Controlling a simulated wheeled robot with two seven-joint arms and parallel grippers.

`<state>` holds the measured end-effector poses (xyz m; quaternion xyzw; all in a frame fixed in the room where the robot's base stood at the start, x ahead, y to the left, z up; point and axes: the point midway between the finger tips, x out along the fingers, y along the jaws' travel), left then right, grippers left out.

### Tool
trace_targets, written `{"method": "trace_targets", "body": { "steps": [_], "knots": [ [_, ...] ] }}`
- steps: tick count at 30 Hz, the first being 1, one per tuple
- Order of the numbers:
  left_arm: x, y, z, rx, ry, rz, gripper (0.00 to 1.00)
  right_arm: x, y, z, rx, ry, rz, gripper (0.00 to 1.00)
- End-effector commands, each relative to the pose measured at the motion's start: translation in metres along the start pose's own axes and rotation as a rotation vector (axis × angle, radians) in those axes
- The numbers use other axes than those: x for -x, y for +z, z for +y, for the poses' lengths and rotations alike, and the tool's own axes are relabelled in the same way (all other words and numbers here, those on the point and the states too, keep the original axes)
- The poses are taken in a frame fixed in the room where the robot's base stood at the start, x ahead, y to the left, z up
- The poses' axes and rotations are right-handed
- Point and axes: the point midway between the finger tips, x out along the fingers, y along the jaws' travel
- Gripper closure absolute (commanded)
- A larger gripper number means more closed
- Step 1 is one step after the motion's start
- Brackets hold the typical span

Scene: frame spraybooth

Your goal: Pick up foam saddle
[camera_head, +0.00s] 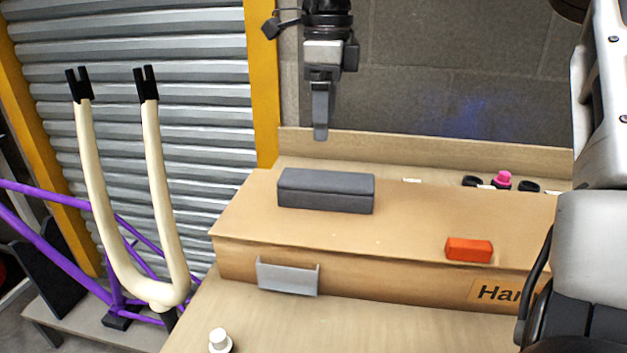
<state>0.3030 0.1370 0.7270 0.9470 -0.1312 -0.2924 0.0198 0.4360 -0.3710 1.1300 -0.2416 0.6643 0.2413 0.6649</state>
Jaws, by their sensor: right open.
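A dark grey padded block, which looks like the foam saddle (325,191), lies on top of a long cardboard box (400,222), near its left end. My right gripper (320,125) hangs from the top of the view, fingers pointing down, above the block and apart from it. It is seen side-on, so one finger hides the other. It is open, with nothing visible in it. My left gripper is not in view.
An orange block (469,250) sits on the box's right part. A grey metal bracket (288,277) is at its front face. Small black and pink items (502,180) stand behind it. A cream fork (160,220) and purple frame (60,235) stand left. A white knob (219,341) is front left.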

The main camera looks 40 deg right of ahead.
Motion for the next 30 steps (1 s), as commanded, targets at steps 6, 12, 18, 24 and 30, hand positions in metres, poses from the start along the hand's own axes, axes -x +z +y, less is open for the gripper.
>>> {"method": "trace_targets", "body": {
  "steps": [6, 12, 18, 24, 30],
  "knots": [
    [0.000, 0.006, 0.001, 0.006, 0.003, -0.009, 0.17, -0.049, -0.001, 0.001, 0.001, 0.004, 0.003, 0.20],
    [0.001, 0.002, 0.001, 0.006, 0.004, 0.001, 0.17, -0.072, -0.001, 0.000, 0.000, 0.001, 0.002, 0.20],
    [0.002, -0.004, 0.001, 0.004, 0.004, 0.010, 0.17, -0.088, -0.002, 0.002, 0.001, 0.004, 0.002, 0.20],
    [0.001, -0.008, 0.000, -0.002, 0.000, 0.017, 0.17, -0.117, -0.004, 0.004, -0.001, 0.003, 0.002, 0.20],
    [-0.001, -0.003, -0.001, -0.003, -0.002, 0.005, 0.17, -0.127, -0.004, 0.003, -0.001, -0.001, 0.000, 0.20]
  ]
}}
